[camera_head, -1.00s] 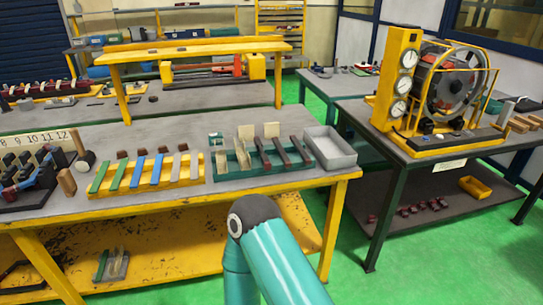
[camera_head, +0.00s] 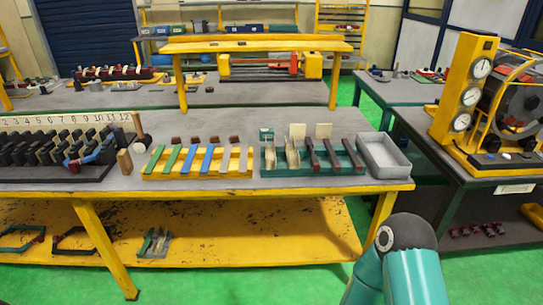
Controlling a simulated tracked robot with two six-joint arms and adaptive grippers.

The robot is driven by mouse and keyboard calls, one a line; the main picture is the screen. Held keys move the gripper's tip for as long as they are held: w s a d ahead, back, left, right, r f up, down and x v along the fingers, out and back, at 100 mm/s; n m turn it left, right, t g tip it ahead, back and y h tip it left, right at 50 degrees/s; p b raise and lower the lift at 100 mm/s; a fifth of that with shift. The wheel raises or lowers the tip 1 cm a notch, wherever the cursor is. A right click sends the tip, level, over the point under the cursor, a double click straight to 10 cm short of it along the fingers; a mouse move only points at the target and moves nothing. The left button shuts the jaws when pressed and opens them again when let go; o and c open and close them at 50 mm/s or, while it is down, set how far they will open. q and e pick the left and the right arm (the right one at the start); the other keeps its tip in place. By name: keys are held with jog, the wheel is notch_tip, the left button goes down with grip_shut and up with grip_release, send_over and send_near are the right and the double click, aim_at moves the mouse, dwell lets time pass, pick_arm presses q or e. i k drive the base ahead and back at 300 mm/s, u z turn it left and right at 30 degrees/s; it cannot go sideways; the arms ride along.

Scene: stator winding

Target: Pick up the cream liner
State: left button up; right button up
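A green tray (camera_head: 318,169) stands on the workbench, right of the middle. In its left part are pale cream pieces (camera_head: 292,152), which look like the cream liner. Neither gripper shows. Only a teal link of one of my arms shows at the bottom right, in front of the bench and apart from the tray.
A yellow tray (camera_head: 198,171) with green, blue and pale strips lies left of the green tray. A grey open box (camera_head: 383,155) stands to its right. A numbered black rack (camera_head: 60,155) fills the left end. A yellow machine with gauges (camera_head: 465,90) stands right.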

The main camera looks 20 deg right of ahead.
aim_at(270, 157)
jog(key=z, duration=0.1)
jog(key=i, duration=1)
jog(key=u, duration=0.1)
